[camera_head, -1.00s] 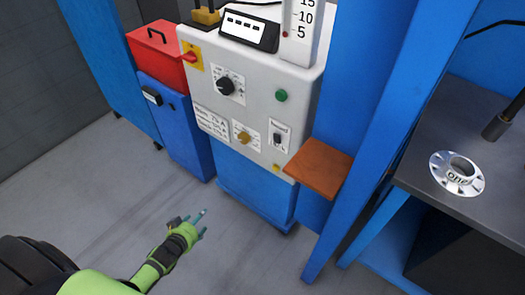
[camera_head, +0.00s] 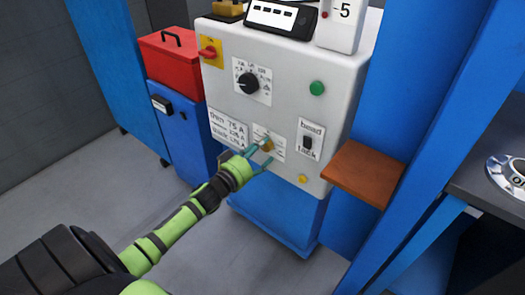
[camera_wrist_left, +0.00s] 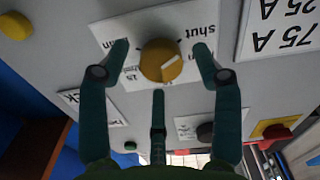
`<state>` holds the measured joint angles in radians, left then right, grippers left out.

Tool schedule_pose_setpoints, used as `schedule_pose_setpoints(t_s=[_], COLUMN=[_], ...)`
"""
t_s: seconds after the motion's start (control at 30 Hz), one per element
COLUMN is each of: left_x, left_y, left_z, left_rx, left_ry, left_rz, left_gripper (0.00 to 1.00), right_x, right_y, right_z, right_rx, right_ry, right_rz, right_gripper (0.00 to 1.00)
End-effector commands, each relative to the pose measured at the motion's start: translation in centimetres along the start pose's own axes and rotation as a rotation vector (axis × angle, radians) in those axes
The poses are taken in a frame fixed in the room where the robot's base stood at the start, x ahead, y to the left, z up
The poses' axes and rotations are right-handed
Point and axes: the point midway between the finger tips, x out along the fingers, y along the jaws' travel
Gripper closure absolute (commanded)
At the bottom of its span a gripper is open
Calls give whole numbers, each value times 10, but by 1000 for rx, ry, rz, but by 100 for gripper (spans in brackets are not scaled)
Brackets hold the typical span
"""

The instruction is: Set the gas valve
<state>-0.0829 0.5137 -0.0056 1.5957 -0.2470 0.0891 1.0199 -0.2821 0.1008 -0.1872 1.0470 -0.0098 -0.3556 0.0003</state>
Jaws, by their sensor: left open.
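The gas valve is a round yellow knob (camera_head: 267,145) on a white label plate, low on the front of the grey machine panel (camera_head: 230,75). In the left wrist view the knob (camera_wrist_left: 160,60) shows a pale mark, and the plate around it carries the word "shut" at one side; other words are partly covered. My left gripper (camera_head: 262,154) is open at the panel. In the left wrist view its fingertips (camera_wrist_left: 160,47) stand on either side of the knob, with gaps visible. Whether they touch the panel I cannot tell. My right gripper is not in view.
Above are a black dial (camera_head: 248,83), a green button (camera_head: 317,88) and a red-and-yellow switch (camera_head: 209,51). A bead/tack switch (camera_head: 308,144) is right of the knob. A brown shelf (camera_head: 362,172) juts out at the right. A red box (camera_head: 174,63) stands left.

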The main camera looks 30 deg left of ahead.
Motion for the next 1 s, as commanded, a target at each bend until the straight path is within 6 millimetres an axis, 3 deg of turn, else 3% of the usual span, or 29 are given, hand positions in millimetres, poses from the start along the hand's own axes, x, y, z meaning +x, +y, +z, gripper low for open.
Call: schedule_pose_setpoints(t_s=[0.13,0.4,0.53,0.57,1.0], left_x=[10,11,11,11,10], left_y=[0,0,0,0,0], left_z=[0,0,0,0,2], left_rx=[1,1,1,1,53], left_ry=[0,-1,-1,-1,-4], left_rz=[0,0,0,0,-1], left_gripper=[35,35,87,91,91], right_x=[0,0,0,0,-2], right_y=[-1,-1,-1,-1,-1], right_z=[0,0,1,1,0], right_rx=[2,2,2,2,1], right_ry=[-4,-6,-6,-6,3], right_rz=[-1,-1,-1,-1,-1], right_gripper=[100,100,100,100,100])
